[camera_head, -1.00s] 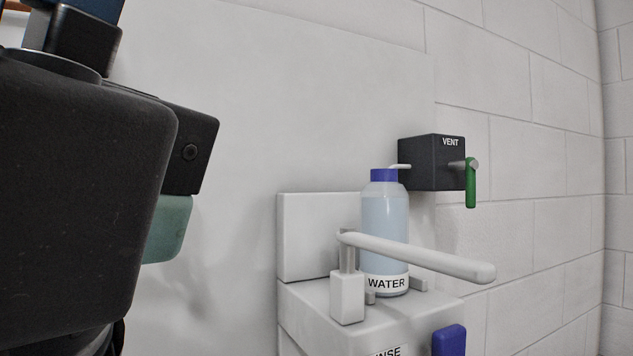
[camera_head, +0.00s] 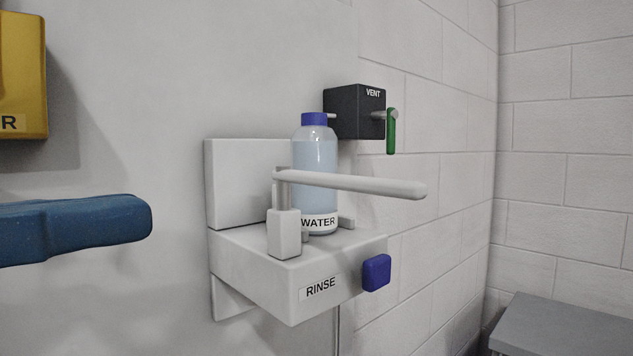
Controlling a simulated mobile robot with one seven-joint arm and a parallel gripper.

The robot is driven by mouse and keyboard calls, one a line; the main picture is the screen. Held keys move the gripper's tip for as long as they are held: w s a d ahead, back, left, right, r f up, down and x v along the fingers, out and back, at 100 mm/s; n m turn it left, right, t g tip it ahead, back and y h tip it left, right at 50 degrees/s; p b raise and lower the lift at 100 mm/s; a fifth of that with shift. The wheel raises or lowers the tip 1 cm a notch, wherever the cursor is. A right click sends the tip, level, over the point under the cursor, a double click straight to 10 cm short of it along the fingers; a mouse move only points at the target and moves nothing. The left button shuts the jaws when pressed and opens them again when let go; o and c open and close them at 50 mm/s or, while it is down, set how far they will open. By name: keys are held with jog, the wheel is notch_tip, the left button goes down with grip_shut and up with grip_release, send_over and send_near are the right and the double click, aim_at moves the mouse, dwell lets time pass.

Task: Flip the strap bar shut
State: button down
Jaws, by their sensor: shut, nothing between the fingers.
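The strap bar (camera_head: 355,184) is a long white rounded bar. Its left end joins a short post on a white block (camera_head: 284,234) at the front left of the white shelf labelled RINSE (camera_head: 255,266). The bar crosses in front of the bottle labelled WATER (camera_head: 315,180) in this view. Its free end sticks out to the right, past the shelf, touching nothing that I can see. The bottle stands upright on the shelf, with a blue cap. The bar hides part of the bottle's middle. My gripper is not in view.
A blue rounded piece (camera_head: 75,228) juts in at the left. A yellow box (camera_head: 20,75) is above it. A dark VENT box (camera_head: 350,112) with a green lever (camera_head: 391,131) is behind the bottle. A blue knob (camera_head: 376,272) is on the shelf. A grey surface (camera_head: 560,325) is at lower right.

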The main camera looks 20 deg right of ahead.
aim_at(361, 185)
jog(key=shift+d, duration=0.15)
jog(key=p+x, duration=0.2)
jog(key=x, duration=1.1)
jog(key=shift+w+d, duration=0.1)
jog(key=shift+d, duration=0.3)
